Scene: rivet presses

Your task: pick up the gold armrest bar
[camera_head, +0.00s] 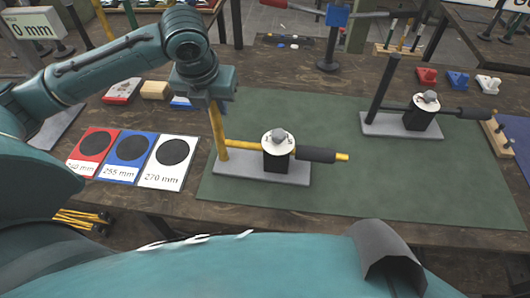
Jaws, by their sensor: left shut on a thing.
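The gold armrest bar (217,130) stands nearly upright at the left end of a grey base plate (235,172) on the green mat. A gold horizontal rod (241,144) runs from its lower part to a black block with a white round top (278,142). A dark grip with a gold tip (342,157) sticks out on the right. My left gripper (207,101) comes down from above and is shut on the upper end of the gold bar. The fingertips are partly hidden. The bar's foot appears to touch the plate. My right gripper is not in view.
A similar dark press (402,124) stands at the right of the green mat (350,190). Red, blue and white size cards (170,177) lie left of the mat. Small coloured blocks (457,81) sit at the back right. The mat's front is clear.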

